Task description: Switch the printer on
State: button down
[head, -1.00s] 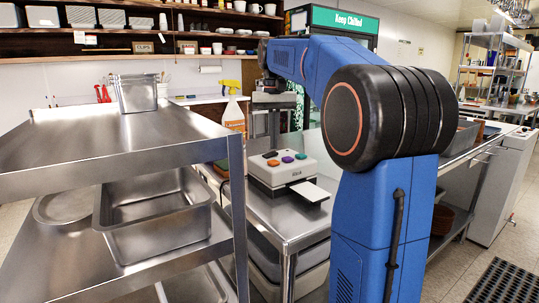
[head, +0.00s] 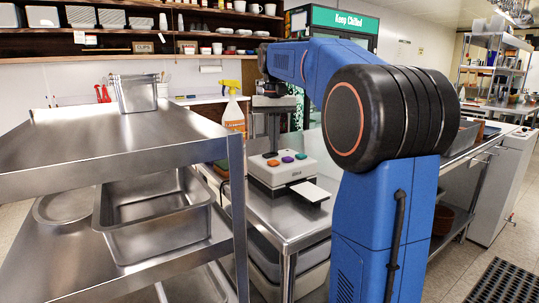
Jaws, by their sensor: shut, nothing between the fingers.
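The printer (head: 281,174) is a pale box with a dark base on the steel counter, with a white sheet (head: 310,191) at its front. Its top has an orange button (head: 270,154), a purple button (head: 287,159) and a green button (head: 301,156). I see no lit lamp on the printer.
A steel rack (head: 110,130) with a deep pan (head: 155,218) fills the left. A spray bottle (head: 233,112) stands behind the counter's left side. A small steel container (head: 133,93) sits on the rack's top shelf. Bare counter (head: 285,222) lies before the printer.

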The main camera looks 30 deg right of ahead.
jog(key=shift+f, duration=0.15)
notch_tip(320, 180, up, 7)
dwell(1.2)
dwell(0.4)
